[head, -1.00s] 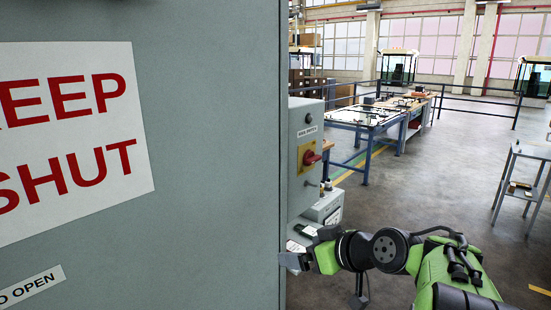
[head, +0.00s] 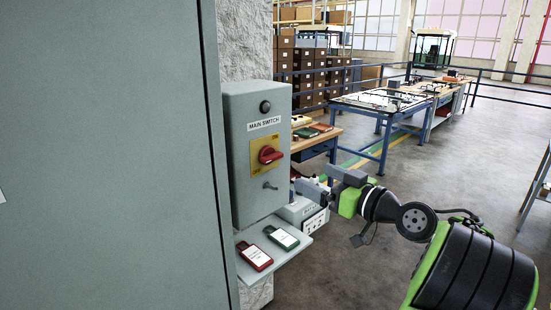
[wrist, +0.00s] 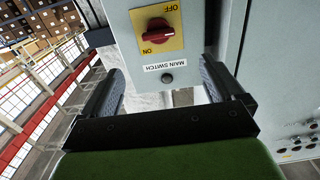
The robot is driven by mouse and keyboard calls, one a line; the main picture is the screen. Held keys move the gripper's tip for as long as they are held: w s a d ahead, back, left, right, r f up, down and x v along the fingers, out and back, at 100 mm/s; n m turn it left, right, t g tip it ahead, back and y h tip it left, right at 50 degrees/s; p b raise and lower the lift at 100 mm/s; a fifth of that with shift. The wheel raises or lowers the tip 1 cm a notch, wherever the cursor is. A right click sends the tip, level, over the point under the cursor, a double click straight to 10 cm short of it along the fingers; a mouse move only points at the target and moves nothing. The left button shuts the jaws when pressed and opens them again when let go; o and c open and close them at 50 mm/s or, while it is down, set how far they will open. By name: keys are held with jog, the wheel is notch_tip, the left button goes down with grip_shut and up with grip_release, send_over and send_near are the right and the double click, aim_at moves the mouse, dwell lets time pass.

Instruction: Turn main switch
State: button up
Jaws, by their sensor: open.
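The main switch (head: 269,155) is a red rotary knob on a yellow plate, on the front of a grey box (head: 240,180) labelled MAIN SWITCH. In the wrist view the knob (wrist: 157,30) appears upside down, with ON at lower left and OFF at upper right. I cannot tell its exact setting. My gripper (head: 312,187) is to the right of the box, a little below knob height. In the wrist view my gripper (wrist: 162,70) is open and empty, its fingers apart, with the knob beyond the fingertips and not touched.
A large grey cabinet door (head: 115,150) fills the left side. A small metal lever (head: 270,186) sticks out below the knob. Open floor lies to the right.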

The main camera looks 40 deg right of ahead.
aim_at(275, 159)
jog(key=w+p, duration=0.1)
jog(key=w, duration=1.3)
jog(key=c, duration=1)
jog(key=shift+p, duration=0.3)
jog(key=shift+c, duration=0.2)
